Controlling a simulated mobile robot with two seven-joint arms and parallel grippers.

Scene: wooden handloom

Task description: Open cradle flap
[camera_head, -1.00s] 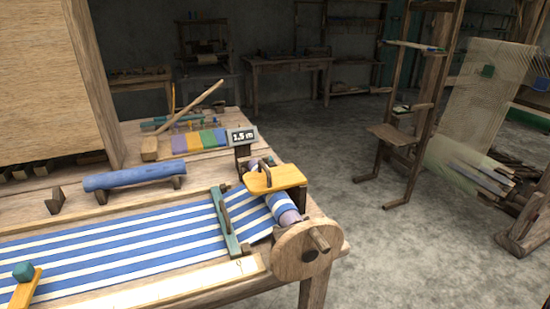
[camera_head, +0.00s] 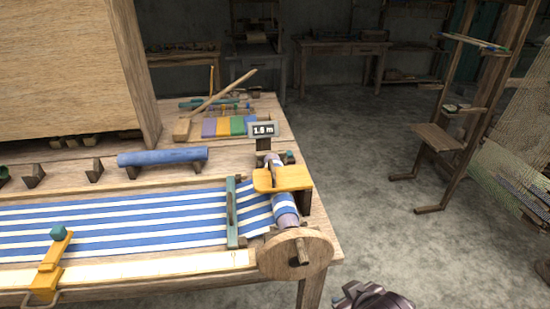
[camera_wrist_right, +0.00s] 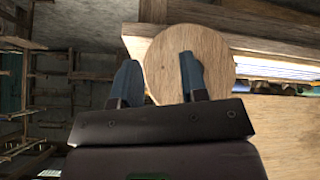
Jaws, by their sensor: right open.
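A yellow wooden flap (camera_head: 283,178) with a dark handle lies over the striped cloth roll (camera_head: 285,208) at the loom's right end; it appears closed down. A round wooden disc (camera_head: 284,254) with a peg caps the near end of the roll. My right gripper (camera_head: 372,290) shows only partly at the bottom edge of the head view, right of and below the disc. In the right wrist view its two fingers (camera_wrist_right: 160,78) are apart and empty, with the disc (camera_wrist_right: 215,55) beyond them. The flap is not clearly visible there. My left gripper is not in view.
Blue-and-white striped cloth (camera_head: 120,222) runs along the loom to a teal bar (camera_head: 232,212). A blue roll (camera_head: 162,157) rests on supports. A wooden chair (camera_head: 436,140) stands on open grey floor at right.

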